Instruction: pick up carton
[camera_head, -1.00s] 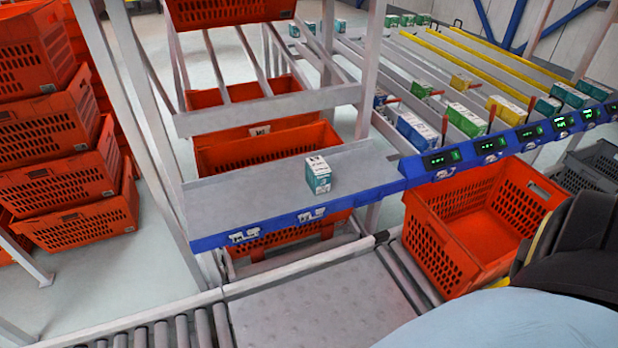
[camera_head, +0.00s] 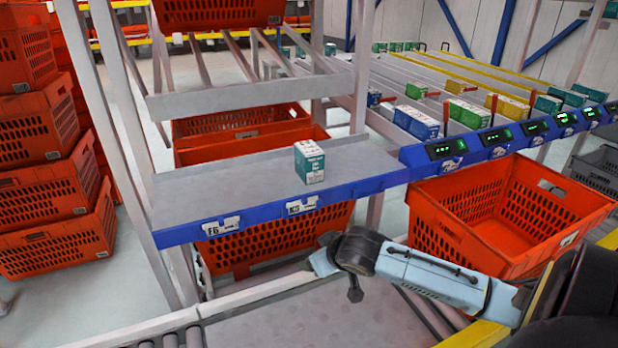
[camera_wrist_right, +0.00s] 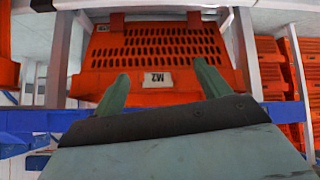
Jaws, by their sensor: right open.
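The carton (camera_head: 309,163) is a small white and teal box. It stands upright on the grey shelf (camera_head: 230,187) with the blue front edge, right of the shelf's middle, in the head view. My right arm reaches in from the right, its end low in front of the shelf and below the carton. In the right wrist view my right gripper (camera_wrist_right: 161,68) shows two green fingers spread apart with nothing between them. The carton does not show in the wrist view. My left gripper is in neither view.
An orange tote (camera_head: 510,215) sits right of the shelf, close behind my right arm. Another orange tote (camera_head: 275,240) is under the shelf. Rack posts (camera_head: 361,75) and upper rails stand near the carton. Orange totes are stacked at left (camera_head: 45,190). Several cartons lie in lanes at the back right.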

